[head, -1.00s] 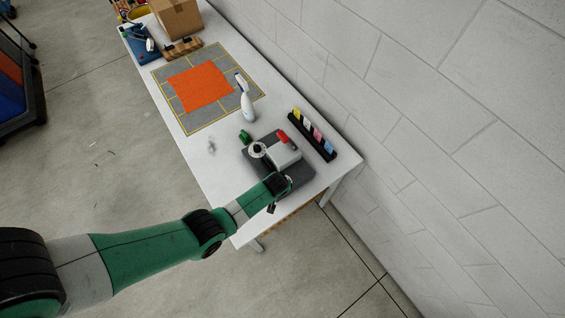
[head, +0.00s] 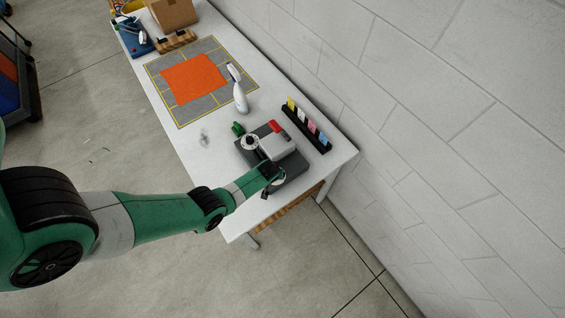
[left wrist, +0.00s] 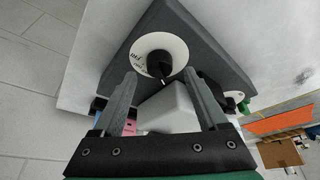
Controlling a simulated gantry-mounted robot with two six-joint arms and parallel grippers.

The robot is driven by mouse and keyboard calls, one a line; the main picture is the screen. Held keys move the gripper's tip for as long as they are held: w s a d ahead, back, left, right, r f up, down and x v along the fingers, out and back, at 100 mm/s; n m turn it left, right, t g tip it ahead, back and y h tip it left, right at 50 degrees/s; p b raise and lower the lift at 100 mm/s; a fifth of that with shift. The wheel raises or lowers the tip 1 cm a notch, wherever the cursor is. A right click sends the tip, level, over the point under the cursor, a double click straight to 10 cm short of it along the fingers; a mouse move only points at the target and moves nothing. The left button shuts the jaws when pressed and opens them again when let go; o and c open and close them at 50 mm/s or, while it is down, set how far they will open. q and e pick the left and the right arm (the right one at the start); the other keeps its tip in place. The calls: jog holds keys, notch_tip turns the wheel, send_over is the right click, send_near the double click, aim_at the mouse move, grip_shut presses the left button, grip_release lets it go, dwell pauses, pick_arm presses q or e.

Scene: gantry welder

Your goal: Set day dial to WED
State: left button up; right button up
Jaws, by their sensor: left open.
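The day dial (left wrist: 159,58) is a white disc with dark lettering and a round black knob, on a dark grey base (left wrist: 213,45). FRI seems to show at its left; other lettering is too small to read. A white pointer mark on the knob faces the gripper side. My left gripper (left wrist: 160,75) is open, its fingers on either side of the space just before the knob; I cannot tell whether they touch it. In the head view my left gripper (head: 271,170) hides much of this dial. My right gripper is not in view.
A second white dial (head: 250,142) and a light grey block with a red part (head: 275,126) sit on the base. Nearby are a green object (head: 238,128), a spray bottle (head: 239,95) and a black rack of coloured cards (head: 306,127). A wall runs along the right.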

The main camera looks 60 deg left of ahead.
pick_arm(q)
jog(key=b+x, duration=0.1)
jog(key=x, duration=0.1)
jog(key=shift+a+f, duration=0.1)
jog(key=shift+f, duration=0.2)
jog(key=shift+w, duration=0.1)
jog(key=shift+r, duration=0.1)
jog(key=shift+c, duration=0.2)
grip_shut()
